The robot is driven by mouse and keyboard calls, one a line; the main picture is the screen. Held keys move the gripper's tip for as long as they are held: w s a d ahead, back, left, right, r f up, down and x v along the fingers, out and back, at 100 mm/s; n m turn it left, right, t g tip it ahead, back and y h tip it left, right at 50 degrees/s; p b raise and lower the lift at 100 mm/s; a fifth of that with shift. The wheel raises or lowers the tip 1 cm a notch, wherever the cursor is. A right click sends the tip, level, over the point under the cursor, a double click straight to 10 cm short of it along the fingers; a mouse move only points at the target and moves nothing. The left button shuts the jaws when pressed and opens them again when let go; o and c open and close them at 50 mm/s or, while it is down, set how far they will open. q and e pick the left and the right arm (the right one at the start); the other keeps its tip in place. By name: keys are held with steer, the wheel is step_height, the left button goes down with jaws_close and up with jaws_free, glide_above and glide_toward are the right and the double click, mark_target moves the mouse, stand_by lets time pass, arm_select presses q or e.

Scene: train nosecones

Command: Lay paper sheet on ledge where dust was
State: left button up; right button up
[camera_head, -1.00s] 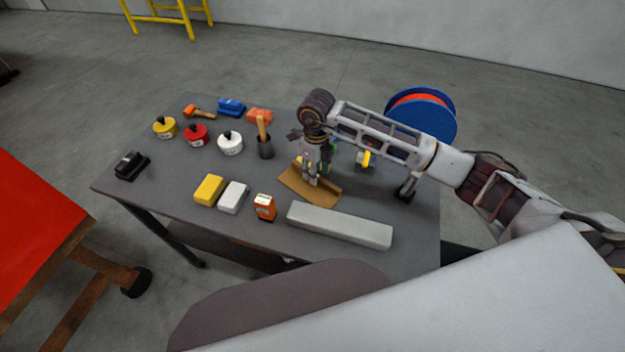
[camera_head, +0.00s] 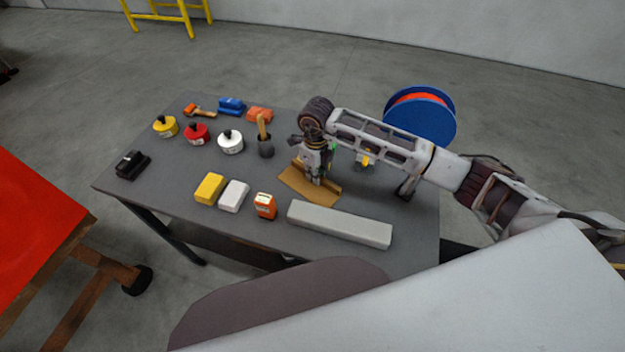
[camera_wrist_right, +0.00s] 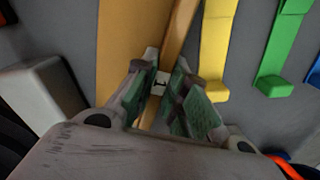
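A brown paper sheet (camera_head: 297,180) lies on the dark table, with a raised edge on its right side. In the right wrist view the sheet (camera_wrist_right: 122,45) has a narrow tan strip (camera_wrist_right: 181,30) along this edge. My right gripper (camera_head: 318,183) points down at the raised edge. In the wrist view its fingertips (camera_wrist_right: 166,62) lie on either side of the strip, very close to it, and a small white marked patch shows between them. Whether they press on it is unclear. My left gripper is out of view. I cannot make out a dusty ledge.
The table (camera_head: 160,180) holds several pots, a brush in a dark cup (camera_head: 265,148), yellow and white blocks, an orange box (camera_head: 265,206) and a long grey bar (camera_head: 340,224). A blue reel (camera_head: 420,115) stands behind. A large white body (camera_head: 450,290) fills the foreground.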

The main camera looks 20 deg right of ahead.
jaws_close()
steer(key=shift+r, duration=0.1)
step_height(320, 180, up, 10)
steer(key=b, duration=0.1)
steer(key=shift+b, duration=0.3)
stand_by(0.4)
steer(key=shift+s, duration=0.1)
